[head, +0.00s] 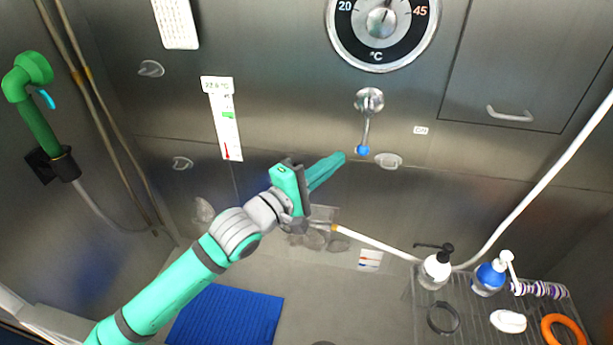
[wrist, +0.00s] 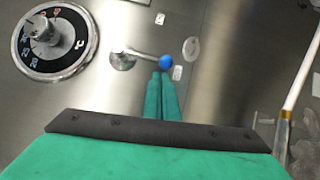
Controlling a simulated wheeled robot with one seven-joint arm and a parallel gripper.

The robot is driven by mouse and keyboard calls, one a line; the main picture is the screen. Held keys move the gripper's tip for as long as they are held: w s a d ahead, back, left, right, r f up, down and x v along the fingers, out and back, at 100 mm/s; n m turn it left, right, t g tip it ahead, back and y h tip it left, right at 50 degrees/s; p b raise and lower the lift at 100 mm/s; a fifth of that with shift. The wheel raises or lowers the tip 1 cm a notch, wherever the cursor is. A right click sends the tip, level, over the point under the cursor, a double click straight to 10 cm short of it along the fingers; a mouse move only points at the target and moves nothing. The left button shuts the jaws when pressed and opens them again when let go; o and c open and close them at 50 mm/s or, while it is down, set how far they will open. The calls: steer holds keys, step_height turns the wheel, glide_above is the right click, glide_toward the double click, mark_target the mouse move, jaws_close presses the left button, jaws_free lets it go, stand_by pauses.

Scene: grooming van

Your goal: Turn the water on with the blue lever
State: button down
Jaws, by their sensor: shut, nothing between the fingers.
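The lever is a metal arm on a round wall mount (head: 369,101) with a blue ball end (head: 362,150). In the head view it hangs down from the mount. The ball also shows in the wrist view (wrist: 166,62), just beyond my fingertips. My gripper (head: 341,157) is shut and empty, its green fingers pointing at the wall just left of the ball. I cannot tell whether the fingertips touch the ball. An ON label (head: 421,130) is on the wall to the right of the lever.
A temperature dial (head: 382,22) is above the lever. A pale hose (head: 540,185) runs at the right. Pump bottles (head: 434,270) stand on a wire rack at lower right. A blue mat (head: 228,318) lies below.

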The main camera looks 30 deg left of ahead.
steer(key=v, duration=0.6)
steer(key=shift+s+a, duration=0.3)
steer(key=shift+a, duration=0.15)
steer(key=shift+a, duration=0.1)
steer(key=shift+s+a+r+m+g+y, duration=0.1)
steer(key=shift+a+r+m, duration=0.1)
steer(key=shift+a+r, duration=0.25)
steer(key=shift+a+r+m+g+y, duration=0.1)
steer(key=shift+a+r+m, duration=0.1)
steer(key=shift+r, duration=0.4)
steer(key=shift+s+a+r+m+g+y, duration=0.1)
steer(key=shift+a+r+m, duration=0.1)
steer(key=shift+a+r, duration=0.25)
steer(key=shift+d, duration=0.15)
glide_toward(366, 129)
steer(key=w+a+f, duration=0.3)
steer(key=w, duration=0.1)
steer(key=shift+w+d, duration=0.65)
steer(key=shift+d, duration=0.25)
steer(key=shift+w+d, duration=0.65)
steer(key=shift+d, duration=0.2)
